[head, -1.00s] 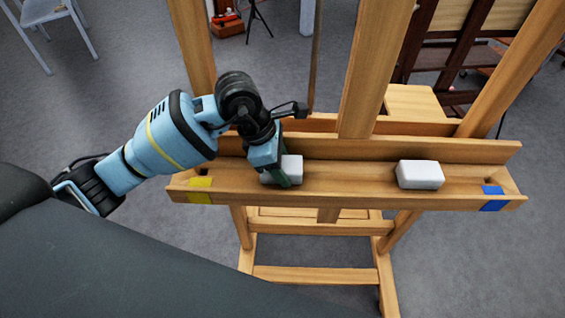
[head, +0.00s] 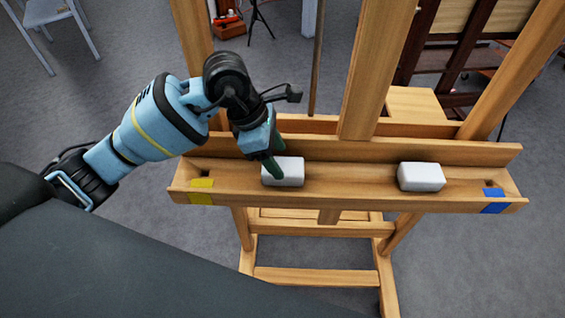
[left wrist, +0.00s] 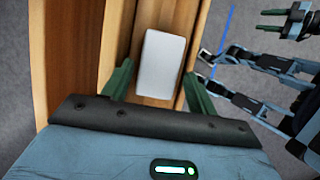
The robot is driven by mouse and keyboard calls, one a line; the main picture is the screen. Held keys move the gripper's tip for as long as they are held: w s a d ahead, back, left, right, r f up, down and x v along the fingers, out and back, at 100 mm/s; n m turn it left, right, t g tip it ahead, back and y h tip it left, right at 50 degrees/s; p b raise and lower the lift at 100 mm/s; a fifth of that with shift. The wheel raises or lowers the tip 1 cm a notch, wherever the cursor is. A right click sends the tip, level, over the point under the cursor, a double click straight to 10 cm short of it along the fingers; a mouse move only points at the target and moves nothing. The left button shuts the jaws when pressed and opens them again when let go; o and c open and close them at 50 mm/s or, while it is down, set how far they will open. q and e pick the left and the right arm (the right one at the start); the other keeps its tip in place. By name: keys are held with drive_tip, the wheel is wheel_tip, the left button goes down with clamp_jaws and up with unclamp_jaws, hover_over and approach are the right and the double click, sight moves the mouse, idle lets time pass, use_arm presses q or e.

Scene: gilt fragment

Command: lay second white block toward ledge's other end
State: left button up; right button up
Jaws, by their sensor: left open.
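Two white blocks lie on the wooden easel ledge (head: 345,187). The left white block (head: 287,174) rests nearer the yellow-taped end. The right white block (head: 421,177) rests nearer the blue-taped end. My left gripper (head: 275,168) is open, its green fingertips at the left block and covering part of it. In the left wrist view a white block (left wrist: 162,62) lies ahead between the two spread fingers (left wrist: 160,90), with space visible beside it. My right gripper is not in the head view; blue and black arm parts at the wrist view's right edge look like my right arm.
Yellow tape (head: 201,191) marks the ledge's left end and blue tape (head: 494,200) its right end. The ledge is bare between the blocks. The easel's upright post (head: 372,75) rises behind the ledge, with a rail along its back.

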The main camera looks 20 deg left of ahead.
use_arm(q)
drive_tip(key=v, duration=0.7)
drive_tip(key=shift+r, duration=0.4)
drive_tip(key=shift+s+a+f, duration=0.1)
